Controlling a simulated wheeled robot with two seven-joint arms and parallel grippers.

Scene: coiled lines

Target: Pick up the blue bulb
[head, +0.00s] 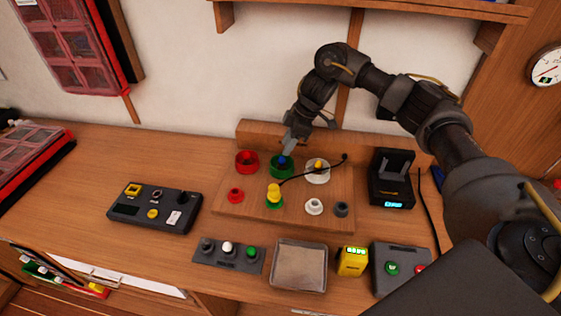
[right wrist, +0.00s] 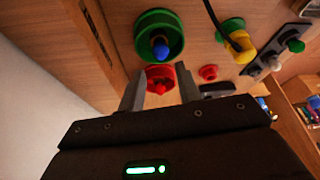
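The blue bulb (head: 283,159) stands in a large round green socket (head: 281,173) on the wooden board. In the right wrist view the blue bulb (right wrist: 160,48) shows inside the green socket (right wrist: 146,24). My right gripper (head: 285,151) is over the green socket, close to the bulb; the head view does not show whether they touch. In the right wrist view my right gripper (right wrist: 161,71) has its two fingers apart with nothing held, and the bulb shows just beyond the fingertips. My left gripper is not in view.
A red socket (head: 247,162) and a white socket with a yellow bulb (head: 318,166) flank the green one. A yellow plug (head: 273,194) with a black cable stands in front. A black box (head: 391,178) is at right; a tray (head: 299,265) lies nearer.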

